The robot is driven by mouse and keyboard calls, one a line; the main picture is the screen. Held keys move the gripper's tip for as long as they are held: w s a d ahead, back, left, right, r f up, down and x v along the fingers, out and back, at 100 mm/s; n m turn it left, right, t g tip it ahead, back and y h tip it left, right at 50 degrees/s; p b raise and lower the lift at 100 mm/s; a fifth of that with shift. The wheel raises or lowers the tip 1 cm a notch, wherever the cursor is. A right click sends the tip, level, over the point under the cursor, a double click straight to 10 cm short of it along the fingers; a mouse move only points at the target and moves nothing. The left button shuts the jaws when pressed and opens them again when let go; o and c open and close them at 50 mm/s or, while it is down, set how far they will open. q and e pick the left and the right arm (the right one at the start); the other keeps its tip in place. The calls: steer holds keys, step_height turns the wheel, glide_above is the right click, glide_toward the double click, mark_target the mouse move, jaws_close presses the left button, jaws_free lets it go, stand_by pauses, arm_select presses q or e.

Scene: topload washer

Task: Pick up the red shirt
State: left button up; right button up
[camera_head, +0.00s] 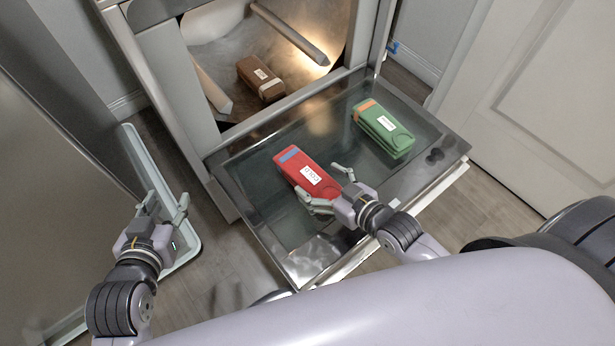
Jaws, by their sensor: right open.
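The red shirt (306,173) is a folded red bundle with a blue stripe at one end and a white label. It lies on the open glass lid (262,209) of the washer. My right gripper (327,188) is open at the lower right end of the red shirt. One finger is along its near side and the other is beyond its far side. I cannot tell whether the fingers touch it. My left gripper (164,204) is away at the left, apart from the shirt, with its fingers spread and nothing between them.
A green folded shirt (383,128) lies on the lid right of the red one. A brown folded shirt (260,78) is inside the drum (225,52). A pale tray-like frame (187,240) is on the floor at left. A white door (548,85) stands at right.

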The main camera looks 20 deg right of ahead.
mark_target(308, 172)
steer(key=b+x, duration=0.2)
steer(key=x, duration=0.2)
steer(key=shift+w+a, duration=0.1)
steer(key=shift+w, duration=0.25)
steer(key=shift+w+a+f, duration=0.1)
steer(key=shift+w, duration=0.1)
arm_select(q)
steer(key=w+d+r+t+h, duration=0.1)
steer(key=w+d+r+t, duration=0.1)
steer(key=r+t, duration=0.4)
step_height(308, 172, up, 3)
steer(key=shift+w+d+r+h, duration=0.15)
steer(key=shift+w+h, duration=0.25)
steer(key=shift+w, duration=0.4)
arm_select(e)
steer(key=shift+c, duration=0.5)
steer(key=c, duration=1.2)
steer(key=shift+c, duration=0.3)
